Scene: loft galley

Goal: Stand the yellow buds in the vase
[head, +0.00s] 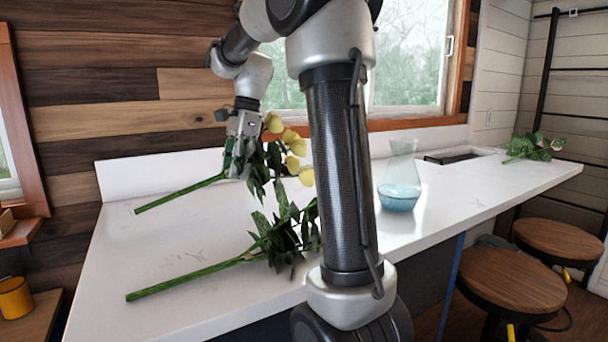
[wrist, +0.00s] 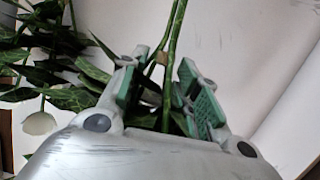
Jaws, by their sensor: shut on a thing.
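The yellow buds (head: 298,148) are on a green stem with dark leaves. My gripper (head: 238,160) is shut on their stem above the left part of the counter. The bare stem end slants down to the left, and the buds are to the right of the gripper. In the wrist view the stem (wrist: 174,45) passes between the green finger pads of my gripper (wrist: 163,88). The clear glass vase (head: 401,178) stands upright on the counter, right of my arm, with blue in its lower part. I cannot tell whether the stem touches the counter.
Another leafy stem (head: 195,273) lies on the front of the white counter (head: 165,240), its right end hidden behind my arm. A white bloom (wrist: 40,122) shows in the wrist view. Pinkish flowers (head: 535,147) lie at the far right. Stools (head: 510,280) stand in front.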

